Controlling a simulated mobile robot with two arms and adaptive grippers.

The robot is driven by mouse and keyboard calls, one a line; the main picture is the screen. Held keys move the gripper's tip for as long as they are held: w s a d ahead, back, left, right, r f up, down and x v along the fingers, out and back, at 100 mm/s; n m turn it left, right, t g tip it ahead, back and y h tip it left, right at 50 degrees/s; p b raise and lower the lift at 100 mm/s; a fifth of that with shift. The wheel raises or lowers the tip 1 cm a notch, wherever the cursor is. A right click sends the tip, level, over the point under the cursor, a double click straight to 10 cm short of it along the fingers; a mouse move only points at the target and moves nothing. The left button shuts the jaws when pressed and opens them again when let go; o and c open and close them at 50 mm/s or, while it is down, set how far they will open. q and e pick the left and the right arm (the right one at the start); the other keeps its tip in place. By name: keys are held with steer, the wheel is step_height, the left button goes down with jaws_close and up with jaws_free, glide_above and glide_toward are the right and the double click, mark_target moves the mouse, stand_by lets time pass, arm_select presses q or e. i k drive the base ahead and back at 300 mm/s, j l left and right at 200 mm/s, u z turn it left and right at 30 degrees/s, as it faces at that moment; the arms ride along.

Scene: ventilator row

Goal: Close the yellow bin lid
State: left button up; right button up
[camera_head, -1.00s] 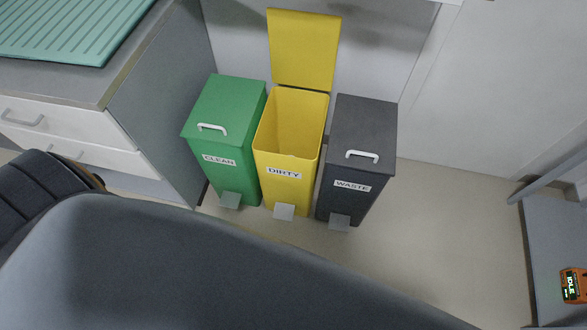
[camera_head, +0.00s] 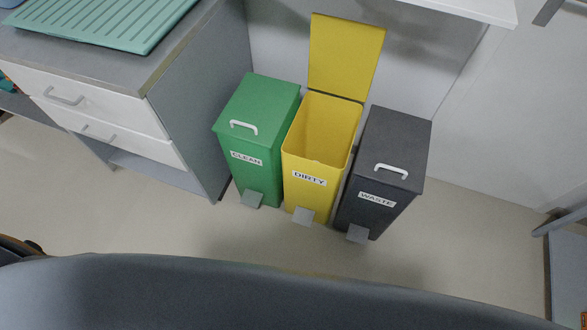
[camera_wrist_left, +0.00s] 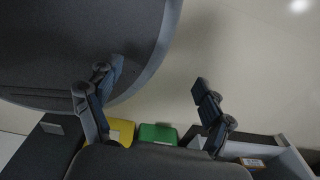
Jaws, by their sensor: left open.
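The yellow bin (camera_head: 318,140) labelled DIRTY stands between the green and dark grey bins in the head view. Its yellow lid (camera_head: 345,57) is raised upright at the back, so the bin is open at the top. In the left wrist view a part of the yellow bin (camera_wrist_left: 122,131) shows low in the picture, partly covered by a finger. My left gripper (camera_wrist_left: 160,85) is open and empty, its fingers spread wide over bare floor, apart from the bins. Neither gripper shows in the head view.
The green CLEAN bin (camera_head: 258,130) and dark grey WASTE bin (camera_head: 385,165) are shut and stand close on either side. A drawer cabinet (camera_head: 120,110) with a green ribbed tray (camera_head: 105,22) is at the left. Floor in front of the bins is clear.

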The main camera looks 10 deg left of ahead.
mark_target(344, 54)
steer(key=l+u, duration=0.25)
steer(key=u, duration=0.2)
steer(key=k+l+u, duration=0.15)
steer(key=u, duration=0.25)
steer(key=k+l+u, duration=0.1)
steer(key=l+u, duration=0.2)
steer(key=u, duration=0.15)
